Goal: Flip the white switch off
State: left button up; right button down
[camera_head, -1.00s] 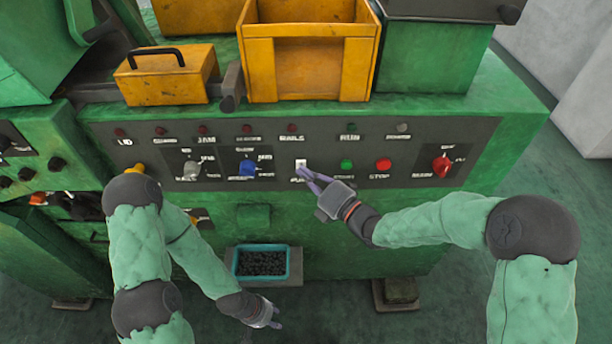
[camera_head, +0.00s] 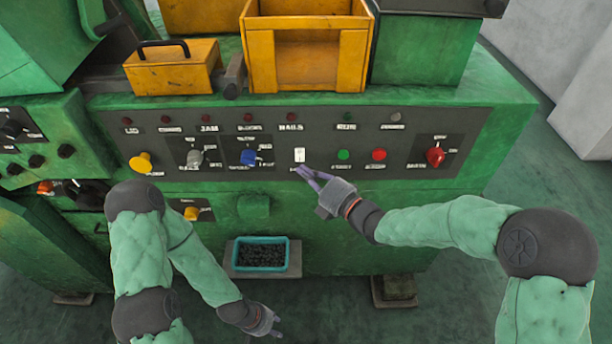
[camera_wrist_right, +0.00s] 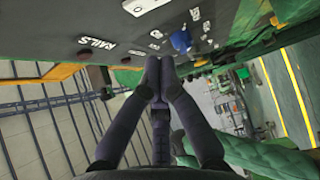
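The white switch (camera_head: 299,154) is a small upright rectangle on the dark control panel (camera_head: 322,128), between the blue knob and the green button. Whether it is flipped on or off is too small to tell. My right gripper (camera_head: 302,172) is just below the switch, with the tips close to its lower edge; contact cannot be told. In the right wrist view its fingertips (camera_wrist_right: 159,62) meet with nothing between them, and a pale piece (camera_wrist_right: 142,5), likely the switch, is at the top edge. My left gripper (camera_head: 278,327) hangs low, away from the panel; its finger gap is unclear.
A blue knob (camera_head: 249,157) is left of the switch; a green button (camera_head: 344,155), a red button (camera_head: 379,154) and a red knob (camera_head: 436,157) are right. A teal tray (camera_head: 261,242) of dark pieces sits below. Yellow bins (camera_head: 306,62) stand on top.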

jog(key=p+v, duration=0.2)
jog(key=v, duration=0.6)
jog(key=shift+d+r, duration=0.45)
jog(key=shift+r, duration=0.15)
jog(key=shift+s, duration=0.1)
jog(key=d+f+m+g+h, duration=0.2)
jog(key=f+m+h, duration=0.1)
jog(key=f+m, duration=0.6)
jog(key=d+f+m+g+h, duration=0.15)
jog(key=f+m+h, duration=0.25)
jog(key=f+m, duration=0.55)
jog(key=s+a+f+m+g+h, duration=0.1)
jog(key=s+f+m+g, duration=0.8)
jog(key=s+f, duration=1)
jog(key=shift+s+f+m+h, duration=0.35)
jog(key=shift+m+h, duration=0.15)
jog(key=shift+m, duration=0.65)
